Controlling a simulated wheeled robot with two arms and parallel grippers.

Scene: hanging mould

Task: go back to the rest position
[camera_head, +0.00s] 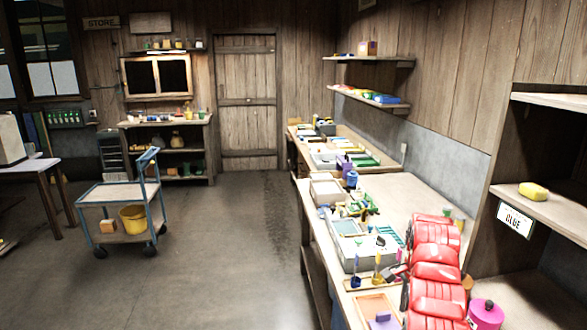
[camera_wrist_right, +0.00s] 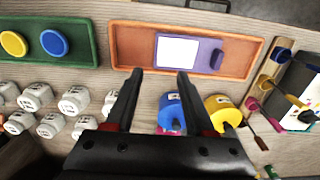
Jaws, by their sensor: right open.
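My right gripper (camera_wrist_right: 157,80) is open in the right wrist view, with two dark fingers apart and nothing between them. Its fingertips lie in front of an orange tray (camera_wrist_right: 130,48) holding a purple piece (camera_wrist_right: 212,58) with a white square. My red right arm (camera_head: 436,270) reaches over the long workbench (camera_head: 405,190) at the right in the head view. I cannot make out its fingertips clearly there. My left gripper is not in view.
Near the right gripper are white pots (camera_wrist_right: 74,100), a blue cylinder (camera_wrist_right: 172,110), a yellow cylinder (camera_wrist_right: 222,110) and a green tray (camera_wrist_right: 60,20). Shelving (camera_head: 560,212) with a yellow block (camera_head: 534,191) stands right. A cart (camera_head: 105,192) stands left; the middle floor is clear.

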